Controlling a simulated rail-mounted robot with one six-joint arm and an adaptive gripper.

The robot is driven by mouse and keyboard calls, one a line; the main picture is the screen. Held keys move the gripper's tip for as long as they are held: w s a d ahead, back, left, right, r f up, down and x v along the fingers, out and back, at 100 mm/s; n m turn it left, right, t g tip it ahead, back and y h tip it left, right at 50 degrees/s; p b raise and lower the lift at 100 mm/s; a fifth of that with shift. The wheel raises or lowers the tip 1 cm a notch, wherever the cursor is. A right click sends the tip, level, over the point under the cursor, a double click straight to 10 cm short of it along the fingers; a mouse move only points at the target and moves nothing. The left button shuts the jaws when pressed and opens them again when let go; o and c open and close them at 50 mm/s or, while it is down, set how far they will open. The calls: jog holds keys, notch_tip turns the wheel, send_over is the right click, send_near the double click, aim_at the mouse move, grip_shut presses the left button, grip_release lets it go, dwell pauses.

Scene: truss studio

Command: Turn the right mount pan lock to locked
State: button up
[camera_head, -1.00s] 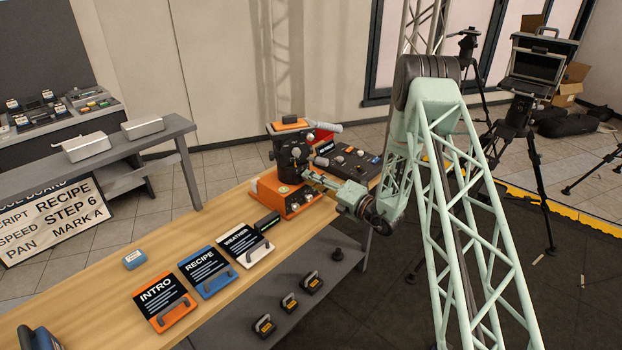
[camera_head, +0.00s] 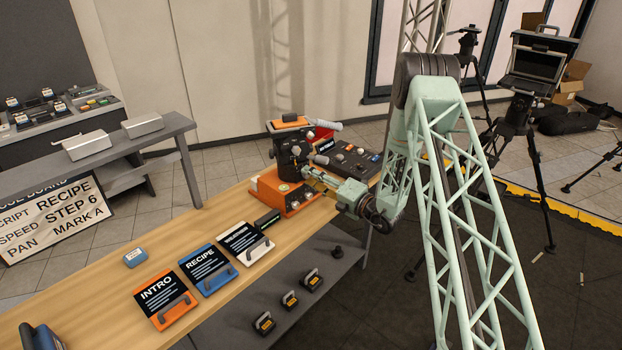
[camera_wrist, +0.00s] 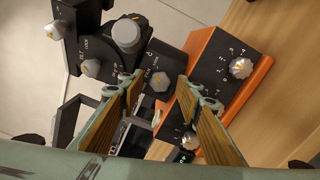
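The right mount (camera_head: 290,146) is a dark head on an orange base (camera_head: 268,186) at the far end of the wooden table. Another knob (camera_wrist: 91,67) beside the tilt lettering is further left. My gripper (camera_wrist: 163,86) is open, its two gold-padded fingers on either side of the grey knob in this view. I cannot tell whether they touch it. In the head view my gripper (camera_head: 312,176) is close against the mount.
A numbered dial (camera_wrist: 240,67) is on the orange-edged box right of my fingers. A dark control panel (camera_head: 350,158) stands behind the mount. Script cards (camera_head: 165,297) and a small blue block (camera_head: 135,257) lie on the table (camera_head: 105,290). The table's left part has free room.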

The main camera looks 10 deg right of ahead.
jog(key=shift+s+d, duration=0.1)
jog(key=v, duration=1.1)
jog(key=shift+s+d, duration=0.15)
jog(key=shift+s, duration=0.2)
dwell(0.4)
